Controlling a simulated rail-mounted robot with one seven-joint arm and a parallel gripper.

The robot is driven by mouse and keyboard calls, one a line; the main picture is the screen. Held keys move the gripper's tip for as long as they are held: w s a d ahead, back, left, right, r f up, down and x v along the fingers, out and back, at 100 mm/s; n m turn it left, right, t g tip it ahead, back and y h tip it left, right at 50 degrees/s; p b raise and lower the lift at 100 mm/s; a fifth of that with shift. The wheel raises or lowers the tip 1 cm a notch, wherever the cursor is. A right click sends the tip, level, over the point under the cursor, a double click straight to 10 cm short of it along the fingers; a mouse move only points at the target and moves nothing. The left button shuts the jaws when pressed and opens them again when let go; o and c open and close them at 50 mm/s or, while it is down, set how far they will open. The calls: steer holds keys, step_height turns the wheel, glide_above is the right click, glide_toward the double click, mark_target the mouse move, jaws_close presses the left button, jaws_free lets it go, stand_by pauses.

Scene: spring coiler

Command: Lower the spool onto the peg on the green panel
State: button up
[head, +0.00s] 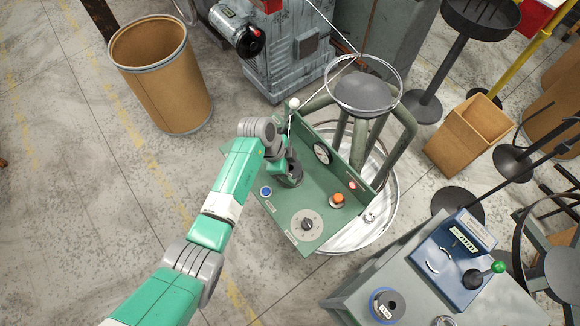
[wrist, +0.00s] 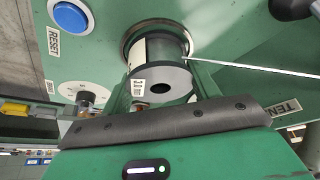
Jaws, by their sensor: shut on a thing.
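The spool (head: 292,174) is a small dark cylinder at the upper left of the green panel (head: 275,203). In the wrist view the spool (wrist: 160,82) shows a grey end face with a centre hole, a white label and a pale wound body. My gripper (head: 280,160) is shut on it; in the wrist view its green fingers (wrist: 162,88) stand on either side of the spool. The peg is hidden, and I cannot tell whether the spool touches the plate.
A wire (wrist: 250,69) runs right from the spool. Another spool (head: 386,305) stands on the grey table at lower right.

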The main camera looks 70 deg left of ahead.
steer(key=shift+f, duration=0.25)
steer(key=o, duration=1.3)
steer(key=v, duration=0.7)
steer(key=shift+s+a+r+p, duration=0.1)
steer(key=shift+s+r+p, duration=0.05)
steer(key=shift+r+p, duration=0.25)
